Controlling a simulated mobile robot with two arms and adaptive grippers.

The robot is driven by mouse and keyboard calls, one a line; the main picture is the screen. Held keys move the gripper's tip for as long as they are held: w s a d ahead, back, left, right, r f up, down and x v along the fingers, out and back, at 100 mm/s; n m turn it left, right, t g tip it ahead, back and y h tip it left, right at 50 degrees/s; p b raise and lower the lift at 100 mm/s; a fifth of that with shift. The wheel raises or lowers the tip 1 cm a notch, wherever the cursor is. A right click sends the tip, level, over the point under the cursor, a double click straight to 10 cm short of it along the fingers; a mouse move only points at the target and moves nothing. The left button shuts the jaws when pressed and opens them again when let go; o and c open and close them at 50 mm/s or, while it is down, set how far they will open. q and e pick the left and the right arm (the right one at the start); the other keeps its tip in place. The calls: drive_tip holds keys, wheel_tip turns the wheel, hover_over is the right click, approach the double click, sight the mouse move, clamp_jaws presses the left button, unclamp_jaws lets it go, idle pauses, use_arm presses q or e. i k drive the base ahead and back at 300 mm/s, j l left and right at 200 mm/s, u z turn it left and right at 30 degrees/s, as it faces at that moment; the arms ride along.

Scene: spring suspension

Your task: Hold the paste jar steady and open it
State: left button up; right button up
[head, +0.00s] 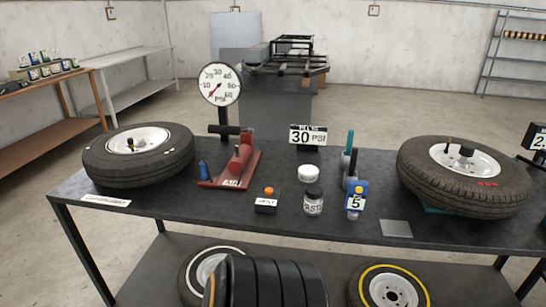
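The paste jar (313,203) is a small clear or light jar with a label reading "PASTA" and a dark top. It stands upright on the dark workbench (285,215), near the front edge at the middle. Its top looks like a closed dark lid, but it is too small to be sure. A low round white tin or lid (308,174) lies just behind it. Neither of my grippers is in view, and nothing touches the jar.
Beside the jar are a black box with an orange button (267,199) and a blue-yellow tool tagged 5 (356,200). Behind are a red pump (236,167) and a "30 PSI" sign (308,136). Wheels lie at the left (138,154) and right (465,174) ends.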

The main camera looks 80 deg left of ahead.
sight(312, 207)
drive_tip(key=u, duration=2.9)
drive_tip(key=l, duration=0.1)
